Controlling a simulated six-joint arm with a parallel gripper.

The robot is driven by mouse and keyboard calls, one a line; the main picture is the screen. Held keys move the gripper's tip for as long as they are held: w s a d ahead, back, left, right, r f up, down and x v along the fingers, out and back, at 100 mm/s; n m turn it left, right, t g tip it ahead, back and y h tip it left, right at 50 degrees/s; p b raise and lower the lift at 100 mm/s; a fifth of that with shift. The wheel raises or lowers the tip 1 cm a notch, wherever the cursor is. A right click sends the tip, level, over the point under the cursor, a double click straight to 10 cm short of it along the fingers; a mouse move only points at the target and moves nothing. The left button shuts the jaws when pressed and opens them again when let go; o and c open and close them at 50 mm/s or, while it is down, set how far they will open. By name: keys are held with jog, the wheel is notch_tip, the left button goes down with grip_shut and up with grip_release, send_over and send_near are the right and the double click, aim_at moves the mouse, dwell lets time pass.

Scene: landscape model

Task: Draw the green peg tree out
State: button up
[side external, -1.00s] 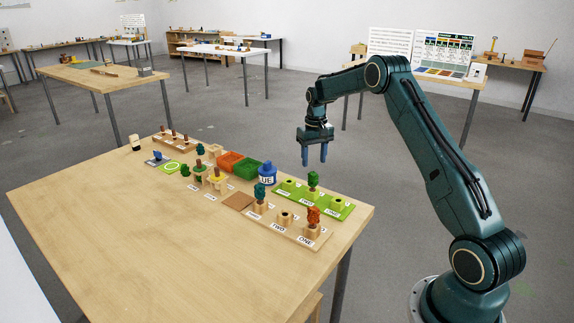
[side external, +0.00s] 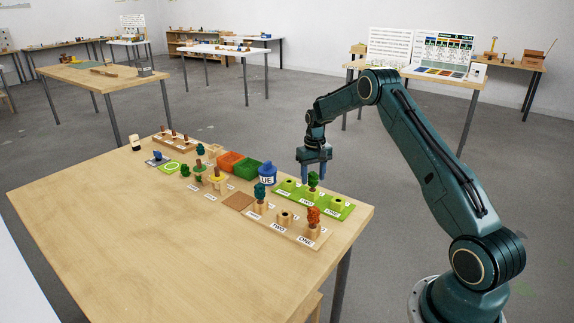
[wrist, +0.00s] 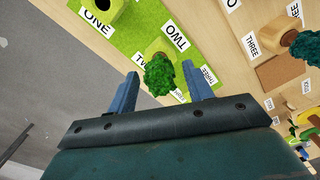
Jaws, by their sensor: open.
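The green peg tree (side external: 313,179) stands upright in the middle holder, marked TWO, of the bright green board (side external: 339,209). I see no finger touching the tree. It also shows in the wrist view (wrist: 160,74), with a finger on each side.
The green board's other holders (side external: 288,184) look empty. A wooden board (side external: 290,232) in front carries a teal tree (side external: 260,193) and an orange tree (side external: 313,216). The table's front is clear.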

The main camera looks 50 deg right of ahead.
jog(key=c, duration=1.1)
jog(key=shift+r, duration=0.85)
jog(key=shift+r, duration=1.65)
